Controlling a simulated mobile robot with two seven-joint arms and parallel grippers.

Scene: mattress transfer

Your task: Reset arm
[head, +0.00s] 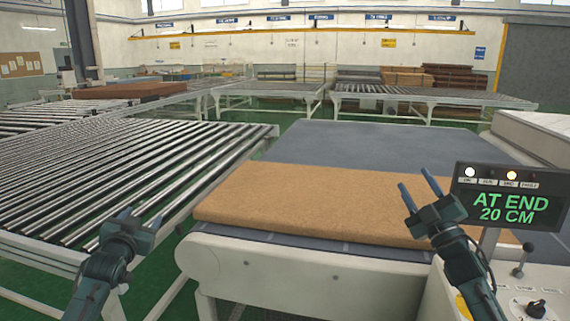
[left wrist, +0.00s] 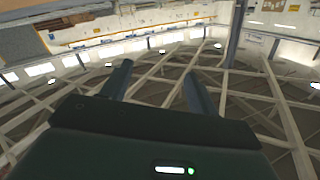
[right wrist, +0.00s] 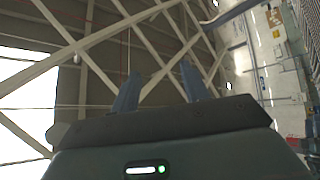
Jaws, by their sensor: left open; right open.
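My left gripper (head: 139,219) is raised over the near end of the roller conveyor, open and empty. Its two fingers (left wrist: 158,88) stand apart in the left wrist view, with the roof beams behind them. My right gripper (head: 418,191) is raised in front of the right part of the brown mattress (head: 310,205), open and empty. Its fingers (right wrist: 158,88) stand apart in the right wrist view, against the ceiling. The mattress lies flat on the grey belt table (head: 370,143), near its front edge. Neither gripper appears to touch anything.
A roller conveyor (head: 110,165) runs along the left, its rollers bare nearby. A control display (head: 508,197) reading "AT END 20 CM" stands at right, above a panel with a lever and knobs (head: 527,308). Another brown slab (head: 130,90) lies on rollers at back left.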

